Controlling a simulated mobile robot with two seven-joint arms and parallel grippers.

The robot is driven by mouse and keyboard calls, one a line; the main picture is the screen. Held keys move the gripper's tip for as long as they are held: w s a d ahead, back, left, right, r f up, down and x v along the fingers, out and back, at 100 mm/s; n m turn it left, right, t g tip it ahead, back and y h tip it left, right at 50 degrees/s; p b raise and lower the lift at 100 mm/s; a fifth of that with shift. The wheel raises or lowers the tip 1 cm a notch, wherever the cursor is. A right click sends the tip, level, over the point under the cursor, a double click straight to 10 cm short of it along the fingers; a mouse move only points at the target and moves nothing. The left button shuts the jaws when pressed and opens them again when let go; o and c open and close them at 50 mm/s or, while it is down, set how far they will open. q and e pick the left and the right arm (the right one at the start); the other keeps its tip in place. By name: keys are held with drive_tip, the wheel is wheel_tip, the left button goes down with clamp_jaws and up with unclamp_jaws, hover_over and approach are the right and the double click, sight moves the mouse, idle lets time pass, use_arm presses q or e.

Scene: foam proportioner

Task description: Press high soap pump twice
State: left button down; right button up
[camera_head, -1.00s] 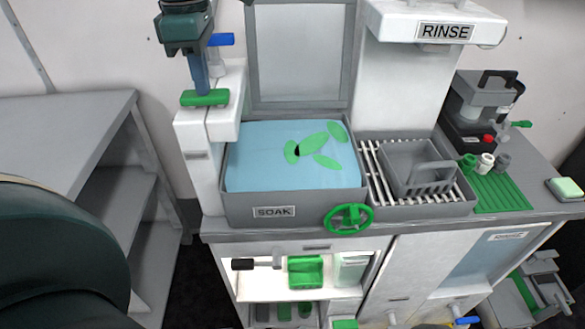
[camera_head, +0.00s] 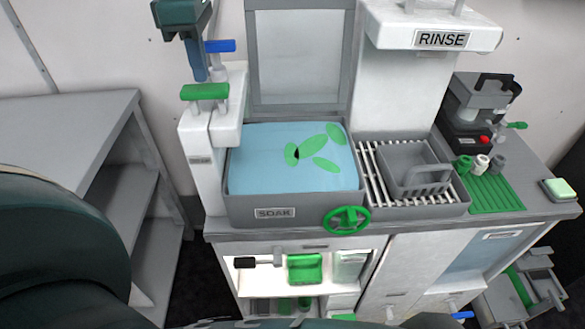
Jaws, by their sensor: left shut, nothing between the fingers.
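Two soap pumps stand on the white dispenser (camera_head: 201,160) left of the soak basin. One has a green handle (camera_head: 205,91) on a grey stem, nearer to me. The other has a blue handle (camera_head: 219,46) and sits behind it, higher in the picture. No label shows which is the high one. My left gripper (camera_head: 199,78) is shut and empty, pointing down just above the green handle. A small gap seems to show between them. The green handle is raised, with its stem visible below. My right gripper is not in view.
The soak basin (camera_head: 249,211) holds blue liquid with green leaf shapes. A green valve wheel (camera_head: 346,220) is on its front. A rinse rack (camera_head: 459,207) stands right. A grey shelf unit (camera_head: 70,115) is at left. My dark arm covers the lower left.

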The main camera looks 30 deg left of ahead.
use_arm(q)
drive_tip(key=shift+r, duration=0.1)
idle(0.3)
wheel_tip(320, 180, up, 6)
drive_tip(key=p, duration=0.4)
drive_tip(key=shift+p, duration=0.35)
